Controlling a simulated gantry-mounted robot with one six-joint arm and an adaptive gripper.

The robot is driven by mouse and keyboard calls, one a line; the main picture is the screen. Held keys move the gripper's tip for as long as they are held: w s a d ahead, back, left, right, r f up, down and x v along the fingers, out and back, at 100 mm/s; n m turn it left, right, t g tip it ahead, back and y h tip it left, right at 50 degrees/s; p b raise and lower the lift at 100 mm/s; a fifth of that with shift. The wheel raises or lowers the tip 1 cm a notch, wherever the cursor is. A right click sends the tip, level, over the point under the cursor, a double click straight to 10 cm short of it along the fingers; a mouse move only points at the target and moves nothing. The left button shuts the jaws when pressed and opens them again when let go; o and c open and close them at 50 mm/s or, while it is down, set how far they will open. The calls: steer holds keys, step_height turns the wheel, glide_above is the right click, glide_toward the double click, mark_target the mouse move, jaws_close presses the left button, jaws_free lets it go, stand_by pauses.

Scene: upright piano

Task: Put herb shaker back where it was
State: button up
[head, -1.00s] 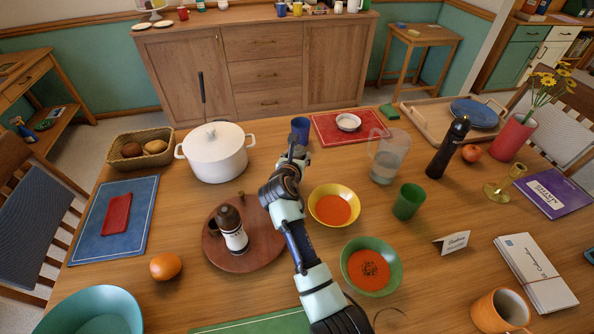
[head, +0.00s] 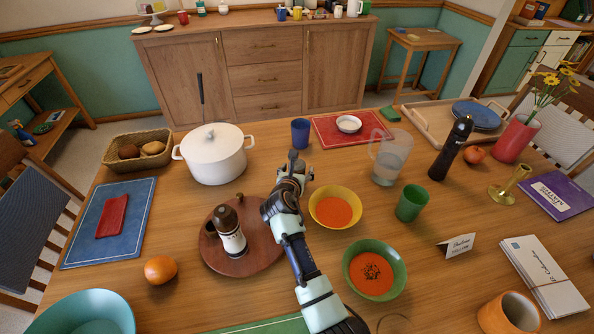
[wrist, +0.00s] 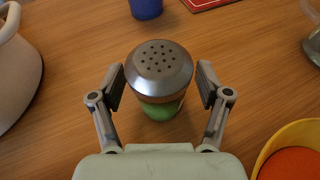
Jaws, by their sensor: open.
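The herb shaker (wrist: 160,72) has a grey metal cap with holes and a green lower body. In the wrist view it stands upright between the two fingers of my gripper (wrist: 161,85). My gripper is open, with a finger on each side of the cap and small gaps showing. In the head view my gripper (head: 293,168) is between the white pot and the yellow bowl, and it largely hides the shaker.
The white pot (head: 214,155) is left of my gripper, the blue cup (head: 300,133) behind it. A yellow bowl (head: 335,207) and a green bowl (head: 374,268) of orange soup are to the right; dark flecks lie on the green bowl's soup. An orange (head: 160,270) lies left of the tray.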

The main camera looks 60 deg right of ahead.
steer(key=shift+r, duration=0.15)
steer(key=p+v, duration=0.5)
steer(key=v, duration=0.7)
